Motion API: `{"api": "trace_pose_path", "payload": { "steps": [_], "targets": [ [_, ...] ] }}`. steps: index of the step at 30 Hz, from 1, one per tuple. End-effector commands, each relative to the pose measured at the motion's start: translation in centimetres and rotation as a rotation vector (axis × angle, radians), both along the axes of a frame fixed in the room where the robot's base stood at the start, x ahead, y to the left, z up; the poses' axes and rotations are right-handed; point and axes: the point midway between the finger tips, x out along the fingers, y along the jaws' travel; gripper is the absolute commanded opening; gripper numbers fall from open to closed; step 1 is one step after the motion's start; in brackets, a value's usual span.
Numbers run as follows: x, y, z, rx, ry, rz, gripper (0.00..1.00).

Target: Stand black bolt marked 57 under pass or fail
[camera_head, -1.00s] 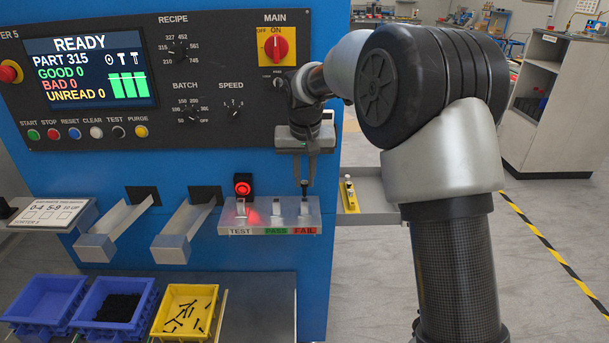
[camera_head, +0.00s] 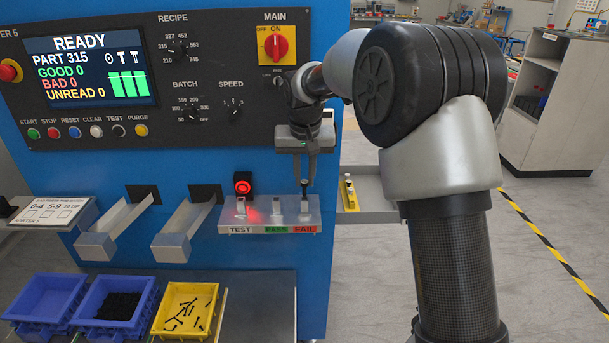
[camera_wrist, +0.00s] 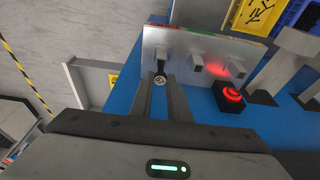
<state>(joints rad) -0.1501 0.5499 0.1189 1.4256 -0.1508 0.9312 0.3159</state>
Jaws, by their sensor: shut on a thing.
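A clear shelf (camera_head: 262,222) on the blue machine has three light holders above the labels TEST, PASS and FAIL. My gripper (camera_head: 305,181) is above the right-hand FAIL holder (camera_head: 304,207). It is shut on a black bolt (camera_head: 304,188), which hangs upright with its lower end at or in that holder; I cannot tell whether it is seated. In the wrist view the bolt's round head (camera_wrist: 159,80) shows between the fingertips, with a light mark too small to read. The TEST holder (camera_head: 241,207) and PASS holder (camera_head: 278,208) look empty.
A red lamp (camera_head: 243,184) glows above the TEST holder. The screen (camera_head: 90,67) reads READY, with good, bad and unread at 0. A yellow bin (camera_head: 185,304) holds loose black bolts. Blue bins (camera_head: 48,300) stand left of it. Two chutes (camera_head: 184,238) project left of the shelf.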

Motion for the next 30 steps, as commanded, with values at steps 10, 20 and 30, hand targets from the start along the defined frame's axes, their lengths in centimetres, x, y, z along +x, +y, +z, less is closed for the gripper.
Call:
{"api": "trace_pose_path", "payload": {
  "steps": [10, 20, 30],
  "targets": [
    [0.0, 0.0, -0.1, 0.000, 0.000, 0.000, 0.00],
    [0.0, 0.0, -1.0, 0.000, 0.000, 0.000, 0.00],
    [0.0, 0.0, -1.8, 0.000, 0.000, 0.000, 0.00]
  ]
}}
